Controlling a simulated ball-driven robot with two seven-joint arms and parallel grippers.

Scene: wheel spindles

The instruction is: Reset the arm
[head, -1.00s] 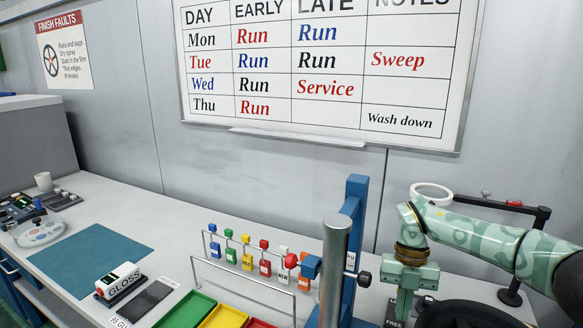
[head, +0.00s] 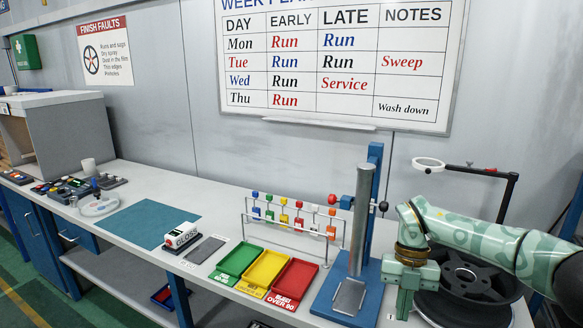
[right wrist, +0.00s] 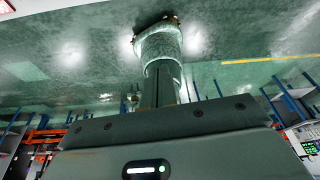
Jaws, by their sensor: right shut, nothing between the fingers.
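My right arm comes in from the right in the head view, green-patterned, bent at a brass-coloured joint. Its gripper (head: 404,304) points down, shut and empty. In the picture it overlaps the left side of a black spoked wheel (head: 480,280); the gap between them cannot be judged. The right wrist view shows green floor, parts of my own body and distant racks, with no held object. My left gripper is in neither view.
A blue stand with a steel post (head: 360,220) is left of the gripper. Green (head: 236,262), yellow (head: 262,270) and red (head: 292,282) trays, a tag rack (head: 296,225) and a ring lamp (head: 428,163) are on the bench (head: 130,185). Green floor shows at lower left.

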